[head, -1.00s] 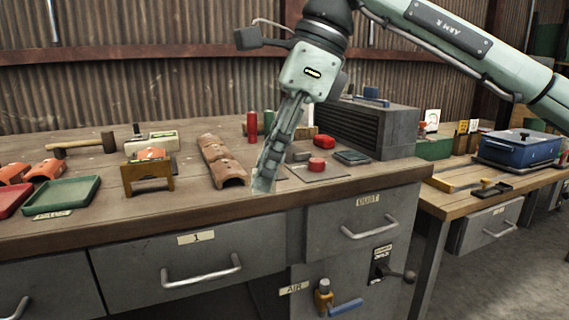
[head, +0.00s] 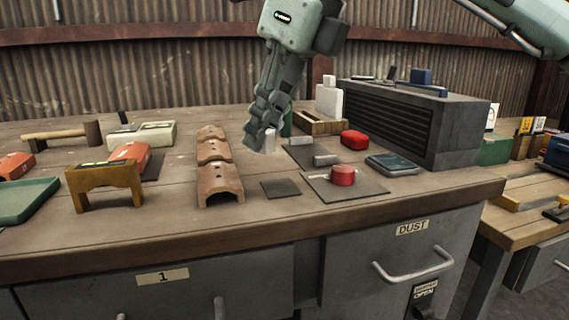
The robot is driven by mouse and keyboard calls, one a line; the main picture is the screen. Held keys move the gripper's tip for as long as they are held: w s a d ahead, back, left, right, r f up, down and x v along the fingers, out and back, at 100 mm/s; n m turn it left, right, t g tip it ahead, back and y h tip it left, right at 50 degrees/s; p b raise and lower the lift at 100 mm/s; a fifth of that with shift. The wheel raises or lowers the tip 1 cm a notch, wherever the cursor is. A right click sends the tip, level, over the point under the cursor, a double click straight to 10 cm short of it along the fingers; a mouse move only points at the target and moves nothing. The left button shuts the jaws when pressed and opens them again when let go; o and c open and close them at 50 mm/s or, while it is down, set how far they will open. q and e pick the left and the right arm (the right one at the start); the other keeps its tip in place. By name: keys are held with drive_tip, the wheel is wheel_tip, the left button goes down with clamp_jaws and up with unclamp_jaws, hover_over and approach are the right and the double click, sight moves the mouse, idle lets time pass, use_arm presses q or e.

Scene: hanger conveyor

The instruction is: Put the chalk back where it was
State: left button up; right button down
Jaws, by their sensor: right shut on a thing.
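My right gripper (head: 262,140) points down over the workbench (head: 120,236), just right of the row of clay roof tiles (head: 217,172). It is shut on a small pale piece (head: 270,140) that looks like the chalk, mostly hidden by the fingers. I cannot tell whether the piece touches the bench. Two small grey cylinders, one at the front (head: 325,160) and one behind it (head: 300,141), lie right of the gripper by a dark mat. A small dark square pad (head: 281,188) lies bare in front of it. My left gripper is not in view.
A red round tin (head: 343,175) sits on a dark plate. A red box (head: 354,139), a blue-grey flat case (head: 391,165) and a slatted grey unit (head: 392,125) stand to the right. A brown stand (head: 104,185) is at left. The bench front is clear.

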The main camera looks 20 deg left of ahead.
drive_tip(key=w+f, duration=0.1)
drive_tip(key=w+d, duration=0.1)
drive_tip(key=shift+w+d+f, duration=0.3)
drive_tip(key=shift+w+f, duration=0.05)
drive_tip(key=shift+f, duration=0.3)
wheel_tip(320, 180, down, 4)
drive_tip(key=shift+r, duration=0.2)
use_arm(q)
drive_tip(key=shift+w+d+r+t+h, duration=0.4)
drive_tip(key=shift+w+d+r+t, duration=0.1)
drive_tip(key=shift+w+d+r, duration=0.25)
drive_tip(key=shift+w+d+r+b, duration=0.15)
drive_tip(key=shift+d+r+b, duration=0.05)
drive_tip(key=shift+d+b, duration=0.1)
use_arm(e)
drive_tip(key=shift+f, duration=0.1)
drive_tip(key=c, duration=1.4)
unclamp_jaws()
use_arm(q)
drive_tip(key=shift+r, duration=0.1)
